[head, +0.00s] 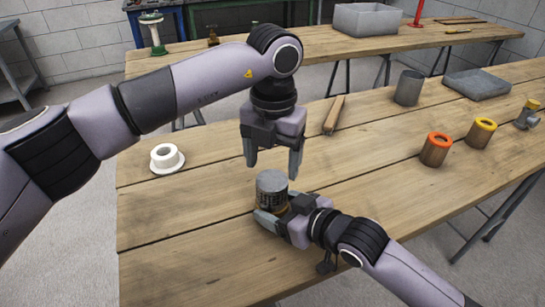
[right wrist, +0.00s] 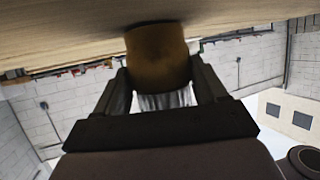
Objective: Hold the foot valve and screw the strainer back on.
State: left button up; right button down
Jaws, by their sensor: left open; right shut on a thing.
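The brass foot valve (right wrist: 158,58) stands on the table between the fingers of my right gripper (head: 276,211), which is shut on it low down from the right. In the right wrist view, my right gripper (right wrist: 160,88) has one finger on each side of the brass body. The grey slotted strainer (head: 272,185) sits upright on top of the valve; the joint between them is mostly hidden, so I cannot tell how tightly they are joined. My left gripper (head: 272,167) points down, open and empty, with its fingertips just above and to either side of the strainer's top.
A white flanged ring (head: 167,158) lies at the left. A wooden piece (head: 334,115) lies behind my left gripper. An orange-topped cylinder (head: 436,149), a yellow-topped cylinder (head: 481,133), a grey cup (head: 409,88) and a grey tray (head: 476,84) stand at the right. The table's front is clear.

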aim_at(272, 179)
jog(key=shift+r, duration=0.2)
pick_arm(q)
jog(key=shift+f, duration=4)
jog(key=shift+c, duration=0.3)
jog(key=c, duration=0.8)
jog(key=m, duration=0.4)
jog(key=shift+w+m, duration=0.1)
jog(key=shift+m, duration=0.2)
jog(key=m, duration=0.5)
jog(key=shift+a, duration=0.1)
jog(key=o, duration=1.2)
pick_arm(e)
jog(key=shift+w, duration=0.1)
